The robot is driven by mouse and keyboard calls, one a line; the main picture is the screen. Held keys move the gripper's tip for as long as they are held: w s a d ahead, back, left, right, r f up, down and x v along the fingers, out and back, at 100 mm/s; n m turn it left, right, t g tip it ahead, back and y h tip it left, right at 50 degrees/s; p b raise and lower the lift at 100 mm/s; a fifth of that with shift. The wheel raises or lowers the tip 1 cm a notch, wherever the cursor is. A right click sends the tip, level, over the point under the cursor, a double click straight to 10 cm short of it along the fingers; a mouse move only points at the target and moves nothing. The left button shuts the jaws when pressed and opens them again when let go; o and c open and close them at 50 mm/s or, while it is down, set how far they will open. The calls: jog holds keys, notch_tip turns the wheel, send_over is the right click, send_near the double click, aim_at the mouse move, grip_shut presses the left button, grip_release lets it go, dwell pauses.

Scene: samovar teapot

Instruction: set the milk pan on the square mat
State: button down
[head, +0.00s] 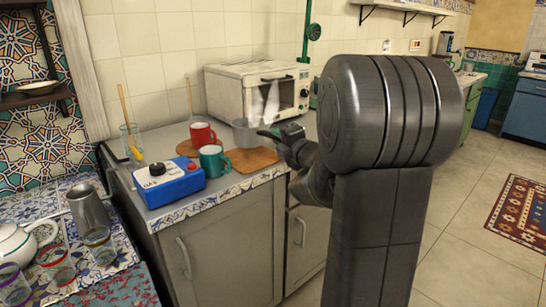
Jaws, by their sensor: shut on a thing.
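The milk pan (245,133) is a small grey metal pan at the back of the counter, in front of the white oven. My gripper (272,134) reaches in from the right and is shut on the pan at its right side, where the handle is mostly hidden by the jaws. A brown mat (255,160) with straight edges lies below and in front of the pan. I cannot tell whether the pan's base touches it. A second brown mat (186,149) lies farther left, partly hidden by mugs.
A green mug (213,162) and a red mug (202,134) stand left of the pan. A blue box with a knob (168,182) sits at the counter's front. A glass (131,142) stands far left. The white oven (258,92) bounds the back. My arm hides the counter's right part.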

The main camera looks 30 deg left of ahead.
jog(key=shift+f+b, duration=0.4)
jog(key=shift+f, duration=1.9)
jog(key=shift+f+b, duration=0.2)
jog(key=shift+b, duration=0.1)
jog(key=c, duration=1.3)
grip_release()
jog(key=shift+c, duration=0.2)
jog(key=p+v, duration=0.1)
jog(key=v, duration=1.1)
jog(key=shift+a, duration=0.15)
